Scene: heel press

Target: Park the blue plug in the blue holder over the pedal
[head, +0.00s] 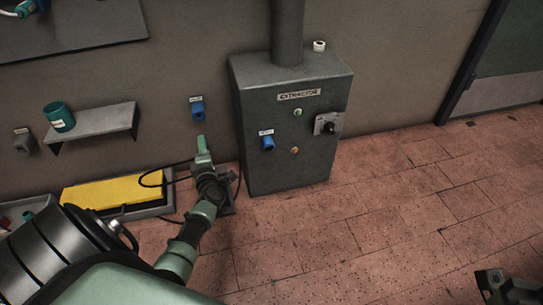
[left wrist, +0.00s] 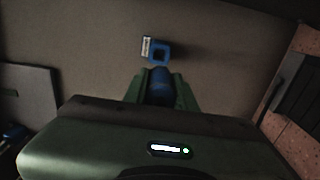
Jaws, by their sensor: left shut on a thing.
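The blue holder (head: 197,108) is a small blue socket with a white label on the wall, left of the grey cabinet. My left gripper (head: 203,146) is just below it in the head view. In the left wrist view, my left gripper (left wrist: 160,82) is shut on the blue plug (left wrist: 160,90), whose front points towards the open square of the blue holder (left wrist: 159,52). Plug and holder look apart, with a small gap. In the head view the plug is hidden by the gripper. A dark part that looks like my right gripper (head: 495,287) shows at the bottom right edge.
A yellow slab (head: 105,192) in a grey frame, perhaps the pedal, lies low by the wall, with a black cable looping over it. The grey cabinet (head: 290,165) carries another blue socket (head: 268,140). A shelf (head: 103,122) holds a teal cup (head: 59,117).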

